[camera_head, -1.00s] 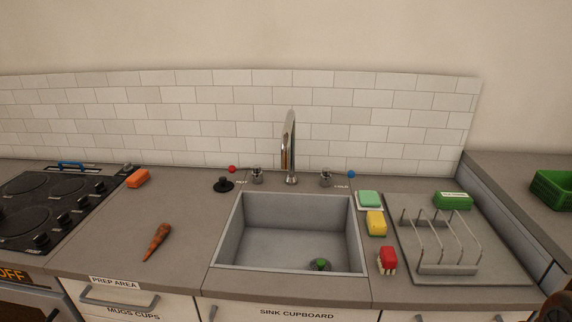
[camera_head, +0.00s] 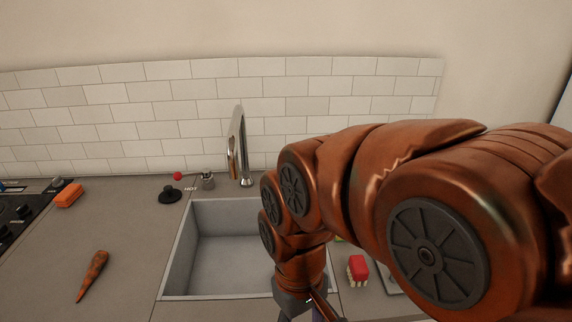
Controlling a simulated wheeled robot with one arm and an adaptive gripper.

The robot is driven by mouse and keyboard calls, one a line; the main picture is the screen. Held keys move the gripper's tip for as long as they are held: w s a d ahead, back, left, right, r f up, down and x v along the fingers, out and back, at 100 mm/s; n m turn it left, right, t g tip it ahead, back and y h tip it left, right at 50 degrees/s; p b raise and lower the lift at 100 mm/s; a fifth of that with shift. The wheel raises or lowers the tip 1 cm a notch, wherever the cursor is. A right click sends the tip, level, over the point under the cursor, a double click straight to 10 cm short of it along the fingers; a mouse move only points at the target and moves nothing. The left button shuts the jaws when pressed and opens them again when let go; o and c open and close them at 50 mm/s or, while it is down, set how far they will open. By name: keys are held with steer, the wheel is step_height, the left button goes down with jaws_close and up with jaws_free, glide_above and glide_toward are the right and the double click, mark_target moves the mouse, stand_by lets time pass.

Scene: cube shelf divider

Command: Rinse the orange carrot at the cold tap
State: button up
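The orange carrot (camera_head: 92,276) lies on the grey counter left of the sink, its narrow end toward the front. The sink basin (camera_head: 215,262) is partly hidden by my arm on its right. The tall metal tap spout (camera_head: 238,148) stands behind the basin. The hot tap handle (camera_head: 208,181), with a red ball marker and a HOT label, is left of the spout. The cold tap handle is hidden behind my arm. My gripper (camera_head: 308,314) is at the bottom edge, mostly cut off, near the basin's front right, well right of the carrot. Its fingers cannot be made out.
A black sink plug (camera_head: 170,194) sits behind the basin's left corner. An orange block (camera_head: 69,195) lies near the stove (camera_head: 14,215) at the left. A red brush (camera_head: 357,270) is right of the sink. The counter around the carrot is clear.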

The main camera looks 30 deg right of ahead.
steer(key=w+d+r+n+t, duration=0.15)
steer(key=w+d, duration=0.25)
steer(key=w, duration=0.5)
steer(key=w+d+r+n, duration=0.3)
steer(key=w+d, duration=0.1)
steer(key=w, duration=0.5)
steer(key=w+d+r+n, duration=0.2)
steer(key=w+d+r, duration=0.15)
steer(key=w, duration=0.55)
steer(key=w+d+f+n+t, duration=0.15)
steer(key=w+d+n, duration=0.25)
steer(key=w+d, duration=0.55)
steer(key=w+d+f+n+t, duration=0.1)
steer(key=w+d+f+n, duration=0.35)
steer(key=d, duration=0.75)
steer(key=shift+h, duration=0.3)
steer(key=shift+w+d+f+p, duration=0.1)
steer(key=shift+w+f+p, duration=0.3)
steer(key=shift+w+f, duration=0.45)
steer(key=shift+w+f+p, duration=0.35)
steer(key=shift+w+f, duration=0.1)
steer(key=shift+f, duration=0.8)
steer(key=shift+w+d+f+p, duration=0.1)
steer(key=shift+w+f+p, duration=0.3)
steer(key=shift+w+f, duration=0.45)
steer(key=shift+s+f, duration=0.2)
steer(key=shift+a, duration=0.1)
jaws_close()
